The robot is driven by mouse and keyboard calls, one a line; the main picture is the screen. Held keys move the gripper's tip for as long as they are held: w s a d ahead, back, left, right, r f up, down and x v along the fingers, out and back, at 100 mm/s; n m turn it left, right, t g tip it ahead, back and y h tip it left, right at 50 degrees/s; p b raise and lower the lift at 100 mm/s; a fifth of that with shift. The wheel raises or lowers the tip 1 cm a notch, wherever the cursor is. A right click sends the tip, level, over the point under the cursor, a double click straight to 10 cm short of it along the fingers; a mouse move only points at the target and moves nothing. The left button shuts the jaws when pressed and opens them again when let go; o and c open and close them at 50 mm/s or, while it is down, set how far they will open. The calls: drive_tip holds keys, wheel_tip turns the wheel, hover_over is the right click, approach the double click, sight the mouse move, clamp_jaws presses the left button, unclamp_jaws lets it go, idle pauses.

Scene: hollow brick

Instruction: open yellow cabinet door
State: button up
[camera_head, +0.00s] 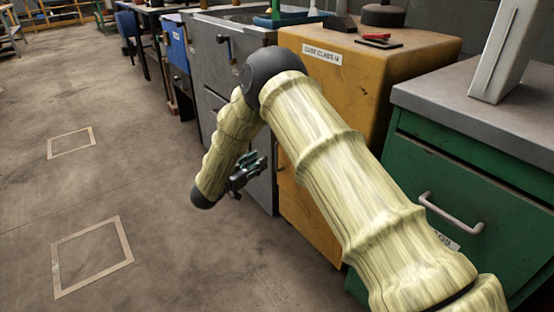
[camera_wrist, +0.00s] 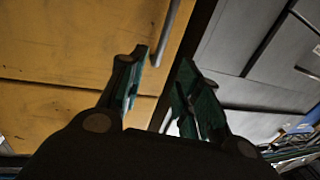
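The yellow cabinet (camera_head: 325,90) stands right of center in the head view, labeled on its front edge; my arm hides part of its front. Its yellow door front (camera_wrist: 60,60) fills the left of the wrist view. A grey bar handle (camera_wrist: 172,40) runs near the door's right edge. My gripper (camera_wrist: 163,60) is open, its two teal-padded fingers apart. The handle's lower end appears between the fingertips in the wrist view; I cannot tell whether it touches them. In the head view my gripper (camera_head: 248,173) is in front of the cabinets, left of the yellow one.
A grey cabinet (camera_head: 228,60) stands left of the yellow one, with a blue unit (camera_head: 176,42) beyond. A green cabinet (camera_head: 475,190) with a handle stands at right. Red-handled tools (camera_head: 376,37) lie on the yellow cabinet. The concrete floor (camera_head: 130,190) at left is clear.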

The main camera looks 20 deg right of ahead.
drive_tip(key=shift+b+x, duration=2.15)
drive_tip(key=shift+x, duration=3.25)
drive_tip(key=shift+r, duration=0.15)
clamp_jaws()
